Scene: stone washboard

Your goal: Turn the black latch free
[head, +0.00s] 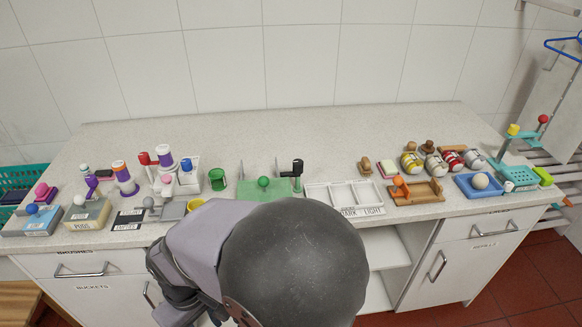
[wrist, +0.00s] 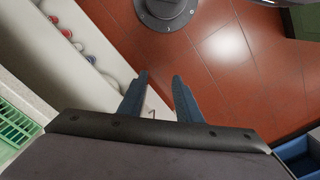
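A black latch (head: 297,168) stands upright at the middle of the counter, at the right edge of a green board (head: 285,188) with a green knob (head: 264,182). My arm hides the front of that board in the head view. In the wrist view my gripper (wrist: 160,80) has its two fingers apart with nothing between them. It points past the cabinet front toward the red tiled floor, and the latch is not in that view. The fingers are hidden in the head view.
A white divided tray (head: 345,197) is right of the latch, and a green cup (head: 217,179) is to its left. More knobbed boxes and spools crowd the left, jars and a blue tray (head: 479,185) the right. The counter's back strip (head: 330,125) is clear.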

